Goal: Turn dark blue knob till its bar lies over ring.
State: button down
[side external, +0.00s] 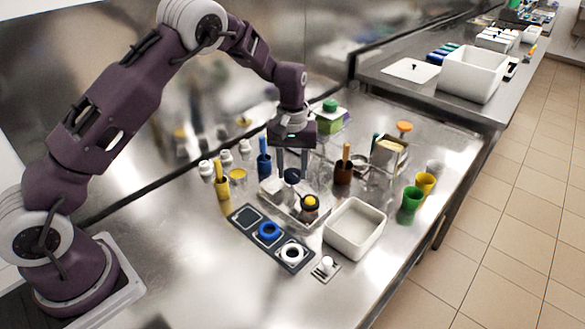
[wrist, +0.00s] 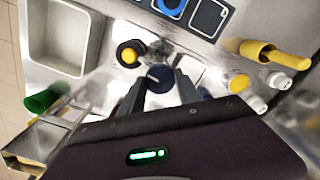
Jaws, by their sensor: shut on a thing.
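The dark blue knob (side external: 291,176) stands on a metal plate in the middle of the bench. In the wrist view its round top (wrist: 159,78) shows a pale line, which seems to be its bar. My gripper (side external: 292,172) points down over it, with one finger on each side, and is shut on it. The fingers also show in the wrist view (wrist: 160,88). A yellow knob on a dark base (side external: 310,203) stands beside it on the same plate. I cannot make out a ring mark near the dark blue knob, so how the bar lies to it cannot be told.
A white bin (side external: 354,228) stands right of the plate. Cups with tools, including a dark blue cup (side external: 264,165) and a brown cup (side external: 343,173), stand close behind.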

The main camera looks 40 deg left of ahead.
jog(key=shift+n, duration=0.9)
jog(key=c, duration=0.9)
grip_release()
jog(key=shift+o, duration=0.2)
notch_tip(320, 180, up, 7)
jog(key=shift+r, duration=0.1)
